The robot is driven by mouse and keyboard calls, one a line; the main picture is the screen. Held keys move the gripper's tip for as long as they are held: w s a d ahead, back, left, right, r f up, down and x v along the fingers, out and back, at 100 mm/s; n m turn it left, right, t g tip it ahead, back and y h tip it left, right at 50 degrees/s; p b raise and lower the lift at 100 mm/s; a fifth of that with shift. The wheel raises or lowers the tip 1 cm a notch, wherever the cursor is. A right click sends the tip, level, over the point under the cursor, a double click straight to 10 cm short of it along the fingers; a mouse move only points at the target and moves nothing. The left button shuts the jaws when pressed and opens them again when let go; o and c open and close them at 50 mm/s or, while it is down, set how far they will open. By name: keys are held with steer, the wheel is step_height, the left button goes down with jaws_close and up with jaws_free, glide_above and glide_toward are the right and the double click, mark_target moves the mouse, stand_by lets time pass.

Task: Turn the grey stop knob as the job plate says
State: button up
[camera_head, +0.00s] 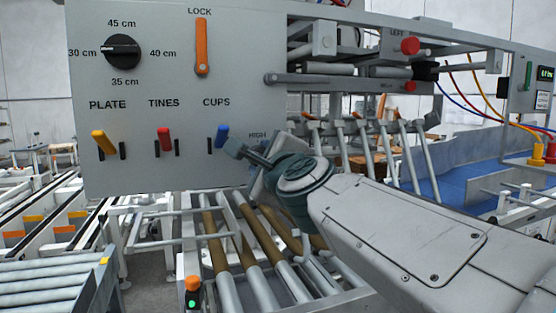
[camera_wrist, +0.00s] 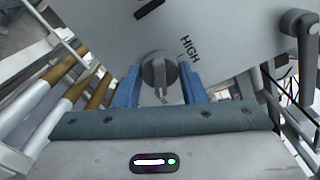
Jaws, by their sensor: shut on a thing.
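The grey stop knob (camera_wrist: 158,71) sits on the grey panel in the wrist view, with a raised grip bar. The word HIGH is printed beside it, up and right of it. My gripper (camera_wrist: 160,80) has its two blue-grey fingers on either side of the knob and is shut on it. I cannot make out a readable job plate.
The panel (camera_head: 180,95) carries a black dial (camera_head: 122,51) marked in cm, an orange LOCK handle (camera_head: 202,47), and yellow (camera_head: 104,142), red (camera_head: 164,139) and blue (camera_head: 222,136) levers. The blue lever is close to my gripper. Rollers (camera_head: 215,245) lie below.

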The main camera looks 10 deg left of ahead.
steer(key=shift+m, duration=0.4)
steer(key=o, duration=1)
